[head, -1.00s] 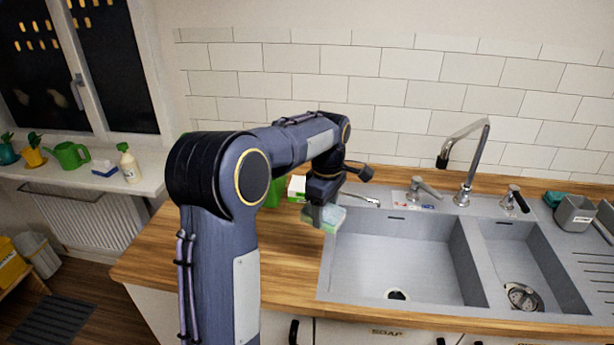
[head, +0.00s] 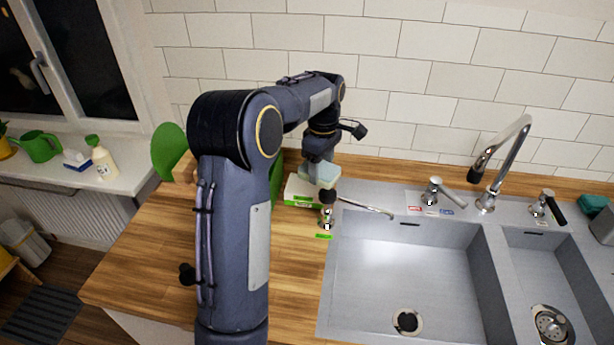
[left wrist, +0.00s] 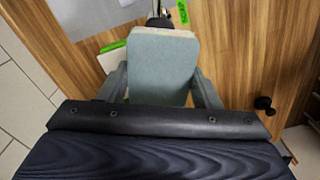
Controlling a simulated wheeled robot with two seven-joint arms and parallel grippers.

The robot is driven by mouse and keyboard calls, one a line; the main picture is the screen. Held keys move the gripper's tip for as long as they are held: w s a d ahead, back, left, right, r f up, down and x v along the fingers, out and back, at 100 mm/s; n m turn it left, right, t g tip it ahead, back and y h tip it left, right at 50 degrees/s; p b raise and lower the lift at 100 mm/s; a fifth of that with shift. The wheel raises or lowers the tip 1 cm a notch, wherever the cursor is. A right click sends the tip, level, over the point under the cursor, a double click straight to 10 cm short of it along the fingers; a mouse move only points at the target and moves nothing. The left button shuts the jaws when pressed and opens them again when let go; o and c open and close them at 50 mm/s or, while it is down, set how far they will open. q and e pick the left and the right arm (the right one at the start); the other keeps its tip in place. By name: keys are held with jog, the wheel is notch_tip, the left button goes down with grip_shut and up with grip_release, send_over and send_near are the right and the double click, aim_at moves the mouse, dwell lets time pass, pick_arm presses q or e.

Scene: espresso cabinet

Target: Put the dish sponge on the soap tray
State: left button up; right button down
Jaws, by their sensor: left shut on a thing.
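My left gripper (head: 320,163) is shut on the dish sponge (head: 323,176), a pale blue-green block with a cream edge. In the left wrist view the sponge (left wrist: 162,68) sits between the two fingers. It is held above the counter, left of the sink's back corner. A low white tray-like thing (head: 297,191) with a green label lies just below and to the left of the sponge, partly hidden by my arm. It looks like the soap tray, but I cannot be sure. Its edge also shows beside the sponge in the left wrist view (left wrist: 111,58). My right gripper is not in view.
A small chrome item with a black top (head: 327,213) stands just in front of the sponge, by a green label. The double sink (head: 415,270) with its tap (head: 500,160) is to the right. A green thing (head: 168,148) stands behind my arm. The front-left counter is clear.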

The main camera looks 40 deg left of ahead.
pick_arm(q)
jog(key=a, duration=0.1)
jog(key=w+a+f, duration=0.2)
jog(key=a, duration=0.1)
jog(key=shift+w+p, duration=0.2)
jog(key=shift+p, duration=0.15)
jog(key=b, duration=0.2)
send_over(307, 185)
jog(key=f, duration=0.5)
jog(key=shift+s+d+f, duration=0.2)
jog(key=shift+d+f, duration=0.1)
jog(key=shift+f, duration=0.1)
jog(key=f, duration=0.1)
jog(key=f+b, duration=0.2)
jog(key=shift+w+a+f, duration=0.2)
jog(key=shift+a+f, duration=0.05)
jog(key=shift+f, duration=0.15)
jog(key=shift+r, duration=0.15)
jog(key=o, duration=0.9)
